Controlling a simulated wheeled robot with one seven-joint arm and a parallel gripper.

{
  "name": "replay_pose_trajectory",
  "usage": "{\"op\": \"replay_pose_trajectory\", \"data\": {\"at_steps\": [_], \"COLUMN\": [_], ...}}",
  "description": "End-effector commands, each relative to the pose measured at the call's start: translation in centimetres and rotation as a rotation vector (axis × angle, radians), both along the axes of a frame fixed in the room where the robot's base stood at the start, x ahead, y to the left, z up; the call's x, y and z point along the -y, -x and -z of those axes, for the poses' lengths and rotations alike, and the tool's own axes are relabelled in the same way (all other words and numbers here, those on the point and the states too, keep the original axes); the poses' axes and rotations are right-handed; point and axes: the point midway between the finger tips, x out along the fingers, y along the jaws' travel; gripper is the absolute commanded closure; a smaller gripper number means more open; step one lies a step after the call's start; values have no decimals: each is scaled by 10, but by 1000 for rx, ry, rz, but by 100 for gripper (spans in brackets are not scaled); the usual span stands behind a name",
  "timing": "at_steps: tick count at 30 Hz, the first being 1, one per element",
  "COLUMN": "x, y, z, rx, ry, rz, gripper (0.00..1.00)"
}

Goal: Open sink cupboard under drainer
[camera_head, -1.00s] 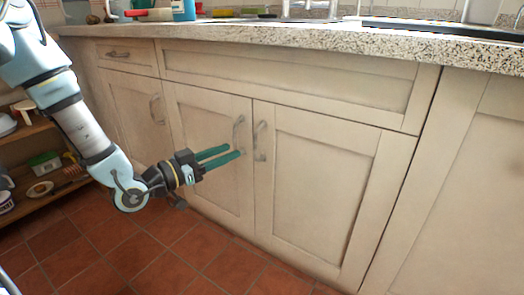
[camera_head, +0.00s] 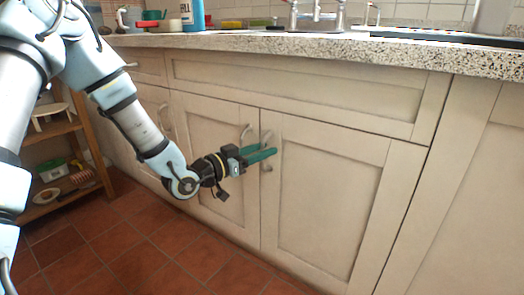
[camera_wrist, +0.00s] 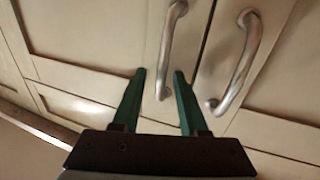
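The cupboard under the drainer has a left door (camera_head: 215,175) and a right door (camera_head: 325,205), both shut. The left door's curved metal handle (camera_head: 245,133) and the right door's handle (camera_head: 266,168) stand side by side at the middle seam. My gripper (camera_head: 275,151) is open, its green fingers crossing in front of the right door's handle and hiding its middle. In the wrist view, one handle (camera_wrist: 170,45) shows between the open fingertips (camera_wrist: 160,72), and the other handle (camera_wrist: 240,65) lies to the right. I cannot tell whether the fingers touch the handle.
A speckled worktop (camera_head: 330,48) with taps (camera_head: 315,15) runs above. A drawer front (camera_head: 148,65) is at the left. A wooden shelf unit (camera_head: 85,150) with small items stands at far left. The tiled floor (camera_head: 150,250) in front is clear.

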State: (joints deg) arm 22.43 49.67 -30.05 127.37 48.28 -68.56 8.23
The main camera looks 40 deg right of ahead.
Motion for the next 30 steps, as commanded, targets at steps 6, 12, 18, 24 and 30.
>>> {"op": "replay_pose_trajectory", "data": {"at_steps": [6,12,18,24,30], "x": [0,0,0,0,0], "y": [0,0,0,0,0], "z": [0,0,0,0,0], "rx": [0,0,0,0,0], "ry": [0,0,0,0,0], "rz": [0,0,0,1,1], "gripper": [83,100,100,100,100]}}
